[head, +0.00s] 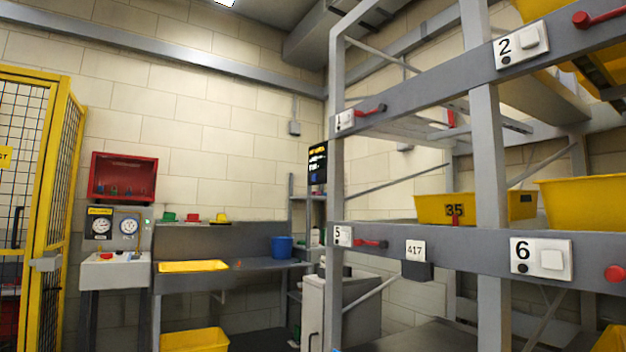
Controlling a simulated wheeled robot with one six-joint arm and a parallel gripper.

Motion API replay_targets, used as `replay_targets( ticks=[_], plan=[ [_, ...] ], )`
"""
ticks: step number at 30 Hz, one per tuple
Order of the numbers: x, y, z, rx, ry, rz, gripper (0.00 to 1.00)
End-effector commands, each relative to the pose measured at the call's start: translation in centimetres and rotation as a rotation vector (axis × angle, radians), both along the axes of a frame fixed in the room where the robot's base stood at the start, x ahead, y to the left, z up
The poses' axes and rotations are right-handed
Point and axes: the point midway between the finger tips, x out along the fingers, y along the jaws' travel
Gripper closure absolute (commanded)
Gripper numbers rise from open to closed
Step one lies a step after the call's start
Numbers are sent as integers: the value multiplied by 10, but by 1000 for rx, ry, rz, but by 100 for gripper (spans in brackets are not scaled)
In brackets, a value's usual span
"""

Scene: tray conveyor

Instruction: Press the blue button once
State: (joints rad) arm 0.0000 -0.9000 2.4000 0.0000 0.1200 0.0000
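A white-topped control console (116,272) stands at the left against the wall, below a panel with two round gauges (113,228). A red button (107,256) sits on the console top. Another small control (134,256) shows to its right, but it is too small to tell its colour. I cannot make out a clearly blue button in this view. My gripper is not in view.
A yellow mesh fence (60,190) stands at the far left. A grey bench (230,276) with a yellow tray (193,266) and blue bucket (282,247) is right of the console. A grey rack (488,160) with yellow bins (443,208) fills the right.

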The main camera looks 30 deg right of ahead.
Motion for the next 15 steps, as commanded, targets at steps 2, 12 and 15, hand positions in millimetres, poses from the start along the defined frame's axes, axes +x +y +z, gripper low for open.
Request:
replay_targets(
  ticks=[2, 12, 15],
  plan=[
    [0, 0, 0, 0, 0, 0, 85],
    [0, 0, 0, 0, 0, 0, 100],
    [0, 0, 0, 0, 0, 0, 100]
  ],
)
